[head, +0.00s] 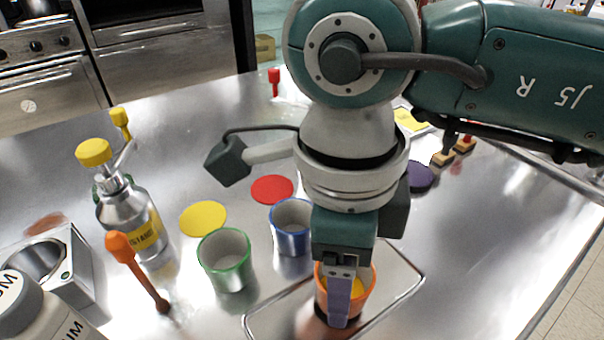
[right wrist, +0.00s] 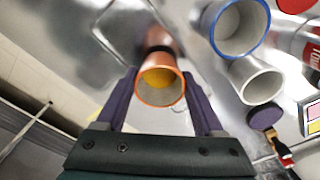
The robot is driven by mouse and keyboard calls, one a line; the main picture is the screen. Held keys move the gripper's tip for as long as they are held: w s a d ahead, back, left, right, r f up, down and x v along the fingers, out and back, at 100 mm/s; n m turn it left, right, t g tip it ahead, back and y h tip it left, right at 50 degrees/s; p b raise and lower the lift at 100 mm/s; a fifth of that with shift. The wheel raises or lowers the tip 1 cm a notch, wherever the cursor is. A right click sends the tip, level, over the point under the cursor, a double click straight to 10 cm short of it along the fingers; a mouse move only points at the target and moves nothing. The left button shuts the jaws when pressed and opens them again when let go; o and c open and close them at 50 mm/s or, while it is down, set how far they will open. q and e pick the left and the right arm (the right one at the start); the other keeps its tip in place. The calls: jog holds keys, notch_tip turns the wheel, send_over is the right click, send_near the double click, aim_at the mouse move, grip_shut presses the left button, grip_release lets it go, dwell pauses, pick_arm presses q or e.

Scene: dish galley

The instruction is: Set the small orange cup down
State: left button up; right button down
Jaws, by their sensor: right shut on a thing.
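The small orange cup (head: 367,296) is upright or nearly so over a shallow metal tray (head: 262,325). Something yellow shows inside it. My right gripper (head: 342,292) comes down from above and is shut on the cup, with one purple finger in front of it. In the right wrist view the cup (right wrist: 160,88) sits between both purple fingers, its orange rim towards the camera. A dark orange reflection shows beyond its base. I cannot tell whether the base touches the tray. My left gripper is not in view.
A blue-rimmed cup (head: 291,228) and a green-rimmed cup (head: 225,262) stand left of the tray. Yellow (head: 203,218) and red (head: 272,189) discs lie behind them. A metal pump bottle (head: 132,220) and an orange-headed stick (head: 137,272) stand further left.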

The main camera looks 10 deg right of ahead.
jog(key=shift+f, duration=0.3)
jog(key=shift+f, duration=0.2)
grip_release()
jog(key=r, duration=1.2)
jog(key=shift+w+a+r, duration=0.15)
jog(key=shift+a+r, duration=0.1)
jog(key=shift+a, duration=0.1)
